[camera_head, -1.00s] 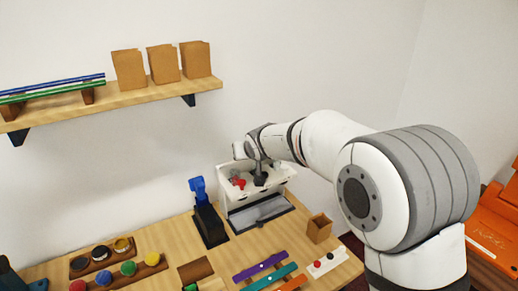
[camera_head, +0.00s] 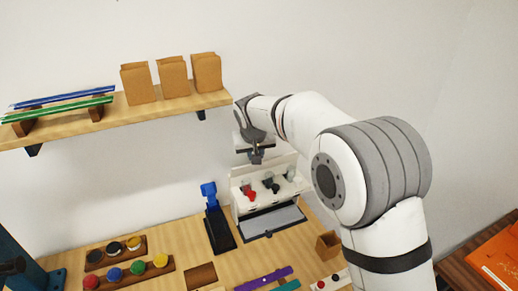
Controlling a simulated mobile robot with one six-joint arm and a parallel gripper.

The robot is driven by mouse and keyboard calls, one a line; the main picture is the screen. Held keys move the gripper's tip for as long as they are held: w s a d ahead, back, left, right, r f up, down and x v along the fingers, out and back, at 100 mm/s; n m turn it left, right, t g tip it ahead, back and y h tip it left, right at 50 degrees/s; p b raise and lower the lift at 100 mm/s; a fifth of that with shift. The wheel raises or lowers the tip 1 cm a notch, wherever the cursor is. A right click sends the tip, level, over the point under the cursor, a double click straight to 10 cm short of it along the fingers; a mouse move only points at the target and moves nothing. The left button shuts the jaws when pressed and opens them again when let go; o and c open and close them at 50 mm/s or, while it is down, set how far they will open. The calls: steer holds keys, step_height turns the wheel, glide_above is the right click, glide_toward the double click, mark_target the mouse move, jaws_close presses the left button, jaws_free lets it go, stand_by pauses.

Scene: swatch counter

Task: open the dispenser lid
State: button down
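The white dispenser (camera_head: 252,208) stands on the wooden counter, with a grey tray (camera_head: 272,220) at its front. My gripper (camera_head: 256,158) is above the dispenser, in front of this panel, and appears apart from the pieces below. Its fingers are small and dark here, and I cannot tell if they are open or shut.
A blue-and-black device (camera_head: 215,220) stands close left of the dispenser. A small brown box (camera_head: 328,245) is to the right. A wooden shelf (camera_head: 180,108) with paper bags hangs at upper left. Paint pots (camera_head: 115,273) sit front left.

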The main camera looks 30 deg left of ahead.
steer(key=shift+a+r, duration=0.1)
steer(key=shift+r, duration=0.1)
steer(key=c, duration=1.3)
jaws_free()
steer(key=shift+f, duration=0.1)
steer(key=b+v, duration=0.2)
steer(key=v, duration=0.6)
steer(key=shift+w+f, duration=0.1)
